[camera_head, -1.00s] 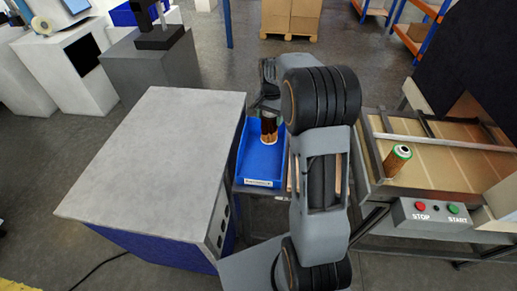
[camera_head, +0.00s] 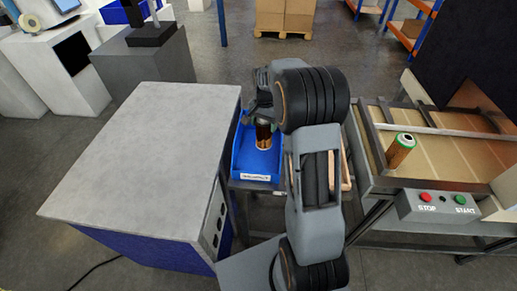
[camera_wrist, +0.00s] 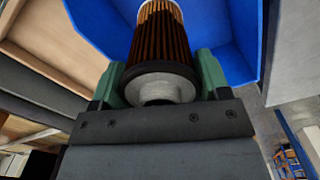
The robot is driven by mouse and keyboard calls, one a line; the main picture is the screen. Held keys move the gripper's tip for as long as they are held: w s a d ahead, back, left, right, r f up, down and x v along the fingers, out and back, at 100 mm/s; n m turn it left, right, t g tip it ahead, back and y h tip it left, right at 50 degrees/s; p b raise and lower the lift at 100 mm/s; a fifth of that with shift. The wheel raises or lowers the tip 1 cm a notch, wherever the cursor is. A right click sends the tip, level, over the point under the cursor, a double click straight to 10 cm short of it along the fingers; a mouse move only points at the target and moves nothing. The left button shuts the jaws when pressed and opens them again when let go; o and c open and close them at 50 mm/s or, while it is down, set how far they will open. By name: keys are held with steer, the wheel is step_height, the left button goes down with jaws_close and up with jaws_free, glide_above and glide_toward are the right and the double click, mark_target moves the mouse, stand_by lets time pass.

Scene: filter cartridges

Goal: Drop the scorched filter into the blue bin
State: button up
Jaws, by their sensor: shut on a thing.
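The scorched filter (camera_head: 263,136) is a brown pleated cartridge with dark, blackened areas. It hangs roughly upright over or inside the blue bin (camera_head: 238,153); whether its lower end touches the floor of the bin cannot be told. My gripper (camera_head: 262,112) is shut on the filter's upper end. In the wrist view my gripper's green fingers (camera_wrist: 160,85) sit on both sides of the filter's grey end cap, and the pleated body of the filter (camera_wrist: 160,40) points away into the blue bin (camera_wrist: 232,35).
Another filter (camera_head: 401,150), orange-brown with a green-rimmed top, stands on the conveyor (camera_head: 450,165) at the right. A grey-topped cabinet (camera_head: 140,150) stands close to the left of the bin. A STOP/START box (camera_head: 440,205) is on the conveyor's front.

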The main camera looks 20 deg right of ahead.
steer(key=o, duration=1.1)
steer(key=shift+c, duration=0.2)
steer(key=shift+r, duration=0.1)
step_height(320, 180, up, 14)
stand_by(0.3)
